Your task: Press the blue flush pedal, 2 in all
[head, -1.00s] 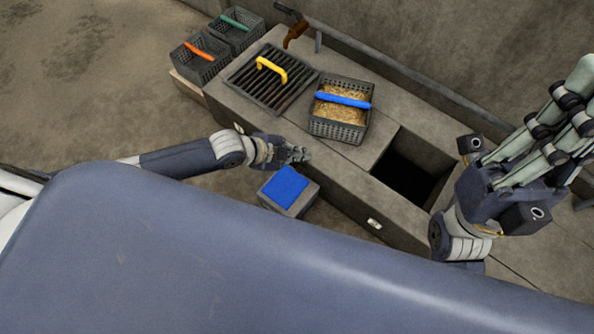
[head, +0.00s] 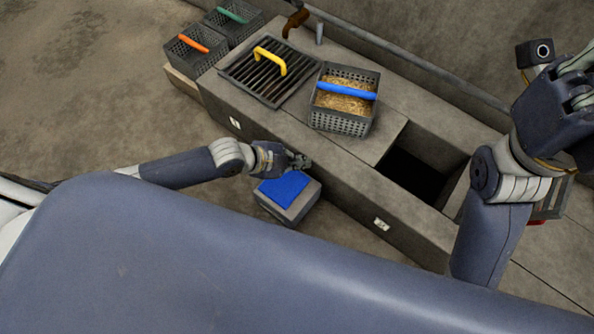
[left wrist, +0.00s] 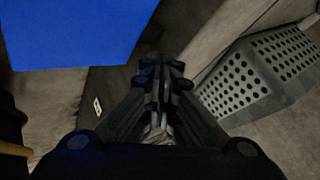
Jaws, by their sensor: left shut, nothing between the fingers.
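The blue flush pedal (head: 284,187) sits on a grey block on the floor, in front of the long stone counter. My left gripper (head: 299,161) is shut and empty. It is just beyond the pedal's far edge, beside the counter's front face; I cannot tell whether it touches the pedal. In the left wrist view the blue pedal (left wrist: 75,35) fills the upper left, and my shut fingertips (left wrist: 162,68) point up the middle. My right gripper (head: 575,85) is at the right edge, partly cut off, so its jaws cannot be judged.
On the counter (head: 350,160) are a basket of grain (head: 343,122) with a blue handle, a grate (head: 245,72) with a yellow handle and a dark square opening (head: 412,176). Baskets with orange (head: 190,60) and green handles (head: 227,30) stand back left. Floor at left is clear.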

